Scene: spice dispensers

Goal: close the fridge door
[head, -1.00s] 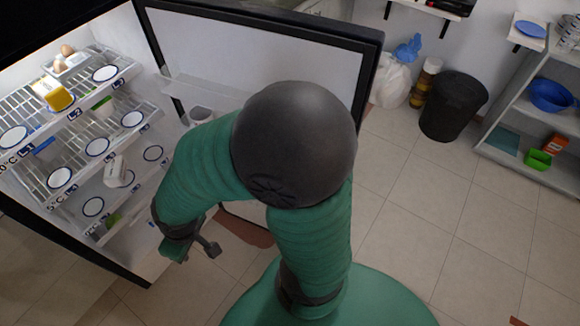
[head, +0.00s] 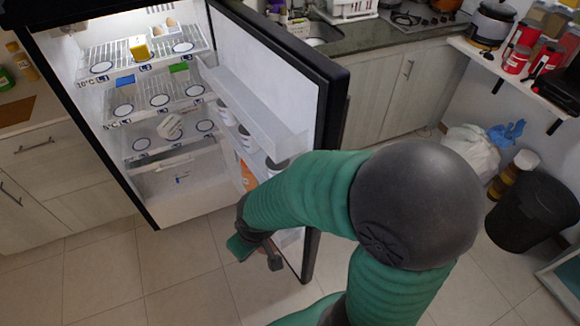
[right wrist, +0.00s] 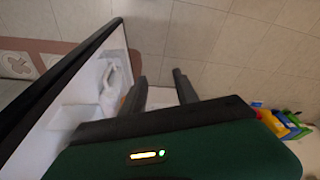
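The fridge door (head: 268,62) stands wide open in the head view, its white inner side and door shelves facing me and its dark edge on the right. The fridge body (head: 185,203) is left of it, lit inside. My right arm reaches across the lower part of the door, hiding some of it. My right gripper (head: 262,256) is low, near the door's inner side; I cannot tell if it touches. In the right wrist view, its two fingers (right wrist: 160,78) are apart with nothing between them, and the door (right wrist: 98,88) is at left. My left gripper is not in view.
Fridge shelves hold a yellow block (head: 139,48), eggs and plates. Containers sit on the door shelves. A kitchen counter (head: 375,40) stands behind the door. A black bin (head: 530,215) and white bag (head: 470,150) are at right. The tiled floor (head: 100,275) in front is clear.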

